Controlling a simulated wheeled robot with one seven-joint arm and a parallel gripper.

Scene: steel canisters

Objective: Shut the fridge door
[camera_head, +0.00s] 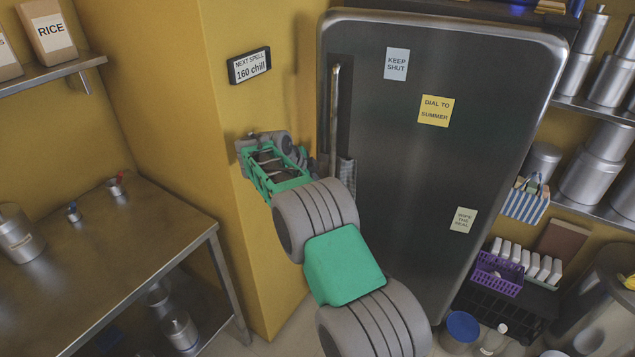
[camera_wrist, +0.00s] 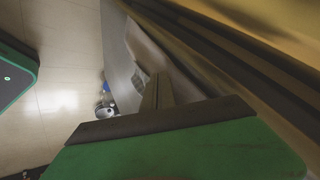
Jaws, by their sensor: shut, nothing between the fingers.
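The fridge door (camera_head: 425,150) is a dark steel panel with paper notes, right of centre in the head view. Its long upright handle (camera_head: 335,115) is near the left edge. My gripper (camera_head: 318,166) is at the door's left edge, near the handle's lower end, partly hidden by my arm. In the wrist view my gripper (camera_wrist: 157,92) is shut and empty, its fingers close against the grey door face (camera_wrist: 122,55). I cannot tell whether they touch it. Dark strips run between the door and the yellow wall; how far the door stands open is unclear.
A yellow wall corner (camera_head: 235,200) with a "160 chill" sign (camera_head: 249,66) is left of my gripper. A steel table (camera_head: 120,240) stands at left. Shelves of steel canisters (camera_head: 585,180) are at right. A blue-lidded tub (camera_head: 461,327) and bottle (camera_head: 494,338) are on the floor.

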